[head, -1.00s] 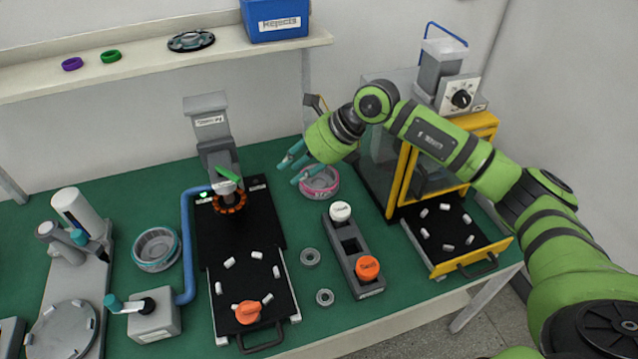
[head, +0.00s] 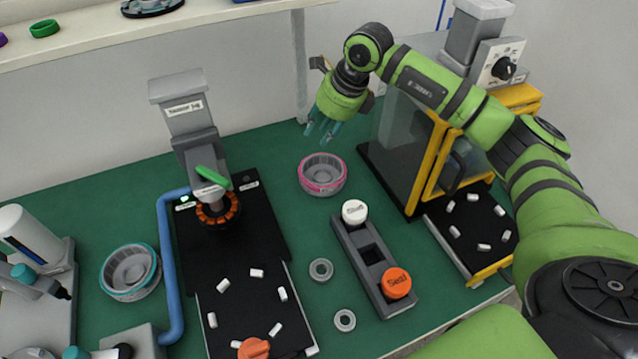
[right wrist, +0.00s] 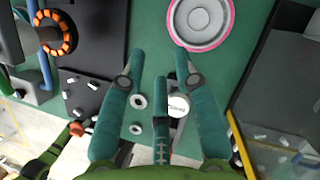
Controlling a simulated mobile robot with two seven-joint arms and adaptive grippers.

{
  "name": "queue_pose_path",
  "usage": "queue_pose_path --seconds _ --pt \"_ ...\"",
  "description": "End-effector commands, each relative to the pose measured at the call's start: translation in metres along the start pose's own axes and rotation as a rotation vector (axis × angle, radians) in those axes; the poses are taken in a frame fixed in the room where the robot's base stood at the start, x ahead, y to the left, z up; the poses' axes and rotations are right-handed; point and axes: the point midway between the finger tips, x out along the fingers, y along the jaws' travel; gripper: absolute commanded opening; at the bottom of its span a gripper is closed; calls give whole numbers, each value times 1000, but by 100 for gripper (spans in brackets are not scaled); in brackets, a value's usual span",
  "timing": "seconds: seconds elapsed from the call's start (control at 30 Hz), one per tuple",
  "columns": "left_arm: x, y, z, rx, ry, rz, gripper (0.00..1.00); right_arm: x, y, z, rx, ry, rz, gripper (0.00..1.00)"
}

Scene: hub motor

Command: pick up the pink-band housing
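The pink-band housing (head: 322,175) is a round, open, light grey cup with a pink ring. It stands upright on the green table, behind the two-button box. It also shows at the top of the right wrist view (right wrist: 200,18), partly cut off by the frame edge. My right gripper (head: 322,132) is above and behind the housing in the head view, pointing down and apart from it. In the right wrist view its teal fingers (right wrist: 158,62) are spread with nothing between them. My left gripper is not in view.
A teal-band housing (head: 130,272) stands at the left. A press fixture with a copper-coloured stator (head: 217,210) is left of the pink-band housing. The button box (head: 372,262) is in front. A yellow-framed glass cabinet (head: 410,150) stands close on the right. Green table around the housing is clear.

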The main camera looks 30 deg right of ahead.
Motion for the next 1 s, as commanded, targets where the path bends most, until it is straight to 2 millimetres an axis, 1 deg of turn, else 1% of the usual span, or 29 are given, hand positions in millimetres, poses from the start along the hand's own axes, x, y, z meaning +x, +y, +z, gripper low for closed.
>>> queue_pose_path --seconds 0.03,0.2,0.3,0.4,0.5,0.6,0.87,1.0 --pt "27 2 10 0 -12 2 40 26 0 -11 0 0 0 31" --pt "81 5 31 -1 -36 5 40 76 0 -31 0 0 1 31" --pt "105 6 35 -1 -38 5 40 98 0 -40 0 -1 0 31" --pt "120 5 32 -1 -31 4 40 112 0 -46 0 -2 0 31" --pt "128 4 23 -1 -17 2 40 118 0 -49 0 -2 0 31" --pt "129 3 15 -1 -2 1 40 123 0 -49 0 -1 1 31" --pt "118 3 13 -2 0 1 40 148 2 -49 0 2 4 31" --pt "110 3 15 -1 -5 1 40 169 3 -49 1 3 4 31"
